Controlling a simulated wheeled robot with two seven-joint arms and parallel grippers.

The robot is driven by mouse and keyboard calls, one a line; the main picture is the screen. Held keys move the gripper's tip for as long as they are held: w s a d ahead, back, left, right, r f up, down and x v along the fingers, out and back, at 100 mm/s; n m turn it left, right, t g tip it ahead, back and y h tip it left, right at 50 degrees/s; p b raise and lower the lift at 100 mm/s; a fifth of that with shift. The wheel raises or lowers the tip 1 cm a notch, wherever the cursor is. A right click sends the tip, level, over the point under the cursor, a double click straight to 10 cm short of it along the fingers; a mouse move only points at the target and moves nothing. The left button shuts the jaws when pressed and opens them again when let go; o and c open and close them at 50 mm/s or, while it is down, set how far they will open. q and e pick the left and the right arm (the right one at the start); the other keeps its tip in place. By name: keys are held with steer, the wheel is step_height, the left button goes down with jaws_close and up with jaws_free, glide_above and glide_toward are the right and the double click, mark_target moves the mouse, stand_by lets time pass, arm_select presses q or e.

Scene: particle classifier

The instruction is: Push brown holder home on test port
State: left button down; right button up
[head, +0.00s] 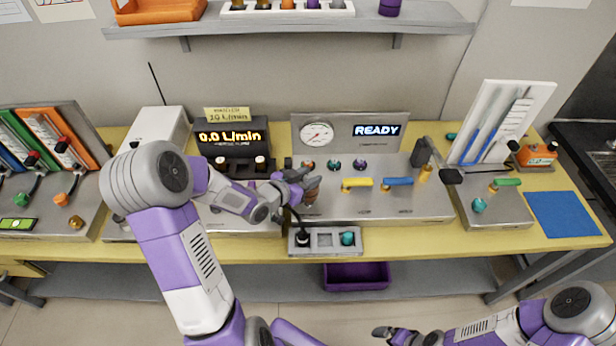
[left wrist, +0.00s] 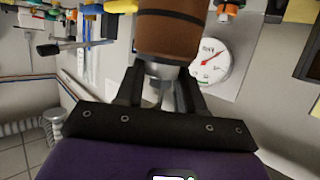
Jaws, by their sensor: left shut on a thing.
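My left gripper (head: 296,189) is over the front of the grey bench unit (head: 420,207), shut on the brown holder. In the left wrist view the brown holder (left wrist: 172,28) is a brown cylinder with a dark band. Its grey metal neck sits between the fingers (left wrist: 160,92). In the head view only a little of the brown holder (head: 312,187) shows past the fingers. I cannot tell which fitting is the test port, or whether the holder touches it. My right gripper (head: 392,334) is low at the bottom edge, away from the bench; its finger gap is unclear.
The unit has a gauge (head: 317,134), a lit READY display (head: 377,130), yellow (head: 357,184) and blue (head: 398,181) levers, and a black-handled arm (head: 437,160). A small grey tray (head: 325,253) with a teal piece (head: 347,238) stands in front. A flow meter (head: 232,136) reads 0.0 L/min.

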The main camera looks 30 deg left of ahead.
arm_select(q)
steer(key=shift+f+b, duration=1.6)
steer(key=shift+f, duration=0.15)
steer(key=c, duration=0.6)
jaws_free()
steer(key=shift+s, duration=0.1)
steer(key=p+v, duration=0.1)
steer(key=v, duration=0.6)
steer(key=shift+s+p, duration=0.2)
steer(key=shift+p, duration=0.15)
